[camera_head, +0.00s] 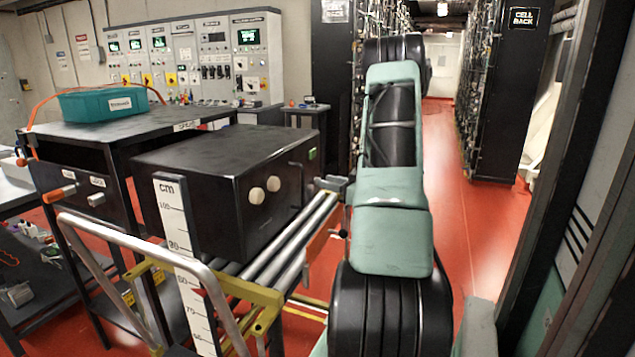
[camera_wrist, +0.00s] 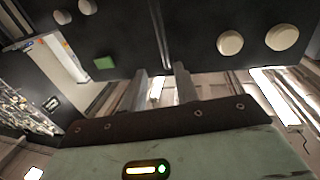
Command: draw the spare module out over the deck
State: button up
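The spare module, a black box (camera_head: 205,150), stands beside the table labelled SPARE, at the roller deck (camera_head: 292,245). Its front shows two cream knobs and a green patch. How much of its weight rests on the rollers is hidden. A slim dark handle (camera_wrist: 161,35) runs upright on its face in the wrist view. My gripper (camera_head: 335,184) is at the right of the module's face. In the wrist view its two fingers (camera_wrist: 160,82) stand apart, near the lower end of the handle. I cannot tell whether the handle lies between them.
A cm scale (camera_head: 183,265) and a metal rail (camera_head: 165,265) stand at the deck's near side. A teal case (camera_head: 103,103) is on the table behind. Cell racks (camera_head: 505,90) line the red aisle (camera_head: 455,200), whose floor is clear at right.

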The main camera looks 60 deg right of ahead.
jog(key=s+a+b, duration=0.1)
jog(key=s, duration=1)
jog(key=shift+a, duration=0.15)
